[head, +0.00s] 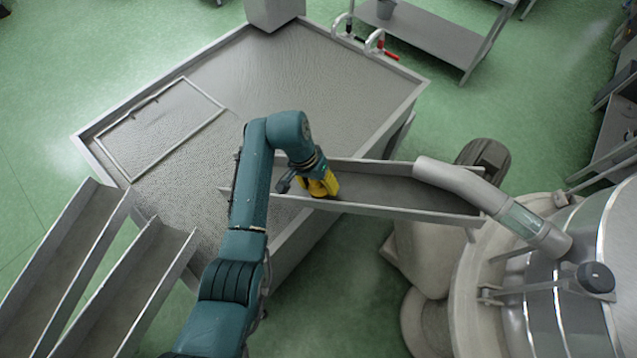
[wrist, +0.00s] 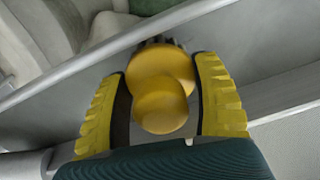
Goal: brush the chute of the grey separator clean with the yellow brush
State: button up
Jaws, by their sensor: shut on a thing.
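The grey separator (head: 535,300) is the large round metal machine at the right in the head view. Its chute (head: 400,188), a shallow metal trough, runs left from a pipe at the separator to over the edge of a wide tank. My gripper (head: 320,186) is down at the left half of the chute, between its side walls. In the wrist view the yellow brush (wrist: 160,85) sits between my two yellow fingers, which are shut on it. Its dark bristles show only at the far end, over the chute floor (wrist: 225,55). I cannot tell whether they touch the floor.
The wide metal tank (head: 300,75) with a mesh-like surface lies beyond and left of the chute. The outlet pipe (head: 465,185) hangs over the chute's right end. Two more troughs (head: 65,240) stand at the lower left. A shelf cart (head: 430,35) stands at the back.

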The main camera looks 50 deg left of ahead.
jog(key=shift+f, duration=0.2)
jog(key=shift+s+a+f+b, duration=0.15)
jog(key=shift+s+a+f, duration=0.1)
jog(key=shift+s+a, duration=0.45)
jog(key=shift+s+a+f+b, duration=0.15)
jog(key=shift+s+a+f, duration=0.15)
jog(key=shift+a, duration=0.6)
jog(key=shift+w+d+r+p, duration=0.2)
jog(key=shift+w+d+p, duration=0.25)
jog(key=shift+d, duration=0.3)
jog(key=shift+w+d+r+p, duration=0.15)
jog(key=shift+w+d+p, duration=0.25)
jog(key=shift+d, duration=0.35)
jog(key=shift+w+d+f, duration=0.1)
jog(key=shift+w+d, duration=0.05)
jog(key=shift+d, duration=0.1)
jog(key=shift+v, duration=3.1)
jog(key=shift+w+v, duration=0.2)
jog(key=shift+v, duration=1.3)
